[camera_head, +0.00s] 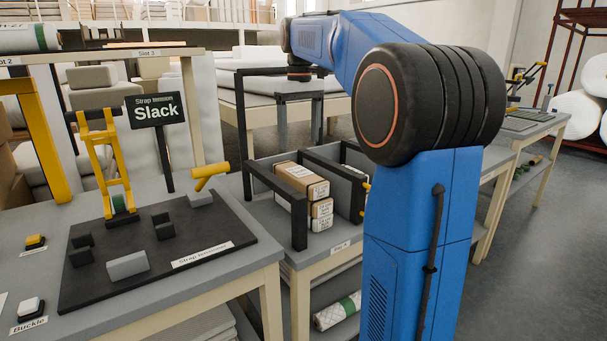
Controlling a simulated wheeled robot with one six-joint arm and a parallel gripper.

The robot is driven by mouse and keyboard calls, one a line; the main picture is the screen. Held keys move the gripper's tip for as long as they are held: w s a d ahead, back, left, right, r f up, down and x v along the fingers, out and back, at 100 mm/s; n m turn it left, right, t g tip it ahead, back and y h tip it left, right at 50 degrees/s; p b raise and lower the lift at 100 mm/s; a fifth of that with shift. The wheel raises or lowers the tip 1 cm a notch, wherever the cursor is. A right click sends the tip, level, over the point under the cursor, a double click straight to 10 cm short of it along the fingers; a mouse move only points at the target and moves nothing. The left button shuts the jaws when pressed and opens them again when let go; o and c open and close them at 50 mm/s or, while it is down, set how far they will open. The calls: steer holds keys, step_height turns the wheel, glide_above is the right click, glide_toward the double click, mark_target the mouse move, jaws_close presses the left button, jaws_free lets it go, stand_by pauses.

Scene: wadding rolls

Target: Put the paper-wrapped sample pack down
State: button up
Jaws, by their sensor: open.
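Several paper-wrapped packs (302,179) with white labels are stacked in a grey bay on the middle table. I cannot tell which one is the sample pack. My arm reaches over the scene, and my gripper (299,74) points down at its far end, above and behind the bay. Dark and grey upright parts show below and behind it, and its fingertips are hard to tell from them. The gripper is open, and I see no pack in it. My own blue arm hides the right part of the bay.
Black dividers (276,184) stand in the bay beside the packs. On the left, a dark strap tensioner board (206,226) carries a yellow tool (104,165) and a sign reading "Slack" (155,109). A white and green roll (338,311) lies on the lower shelf. Open floor shows at right.

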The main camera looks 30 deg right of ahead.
mark_target(296, 197)
steer(key=s+a+f, duration=0.2)
steer(key=s+a, duration=0.1)
steer(key=s, duration=0.2)
steer(key=s+a+f+t, duration=0.1)
steer(key=s+a+f, duration=0.2)
steer(key=s+a, duration=0.1)
steer(key=s+a+f+t, duration=0.1)
steer(key=s+a+f, duration=0.2)
steer(key=s, duration=0.3)
steer(key=shift+a+f, duration=0.1)
steer(key=shift+a, duration=0.05)
steer(key=s+a+f+t, duration=0.1)
steer(key=s+a+f, duration=0.1)
steer(key=s+f, duration=0.5)
steer(key=s+a+f+t, duration=0.1)
steer(key=s+a+f, duration=0.2)
steer(key=s+f, duration=0.5)
steer(key=shift+a+f+t, duration=0.25)
steer(key=shift+f+t, duration=0.15)
steer(key=shift+f, duration=0.5)
steer(key=shift+s, duration=0.1)
